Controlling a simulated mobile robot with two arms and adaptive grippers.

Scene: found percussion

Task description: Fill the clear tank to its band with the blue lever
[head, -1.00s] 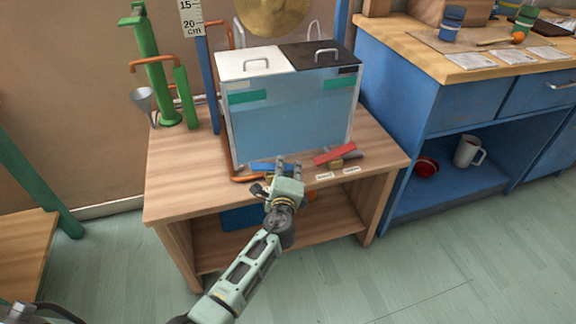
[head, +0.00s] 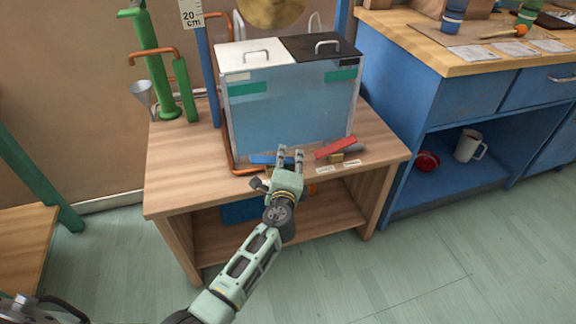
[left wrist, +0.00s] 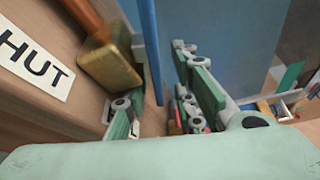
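The clear tank (head: 290,115) stands on the wooden table, holding bluish water. Green band pieces (head: 248,88) mark its upper walls; I cannot tell the exact water level against them. The blue lever (head: 264,159) lies low at the tank's front and shows as a blue bar in the left wrist view (left wrist: 150,45). My left gripper (head: 291,152) is open at the lever's right end. In the left wrist view its fingers (left wrist: 165,105) are apart, with the bar ahead between them; contact is unclear. My right gripper is out of view.
Copper pipe (head: 228,150) runs along the tank's left side. A green pump (head: 155,70) stands at the left.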

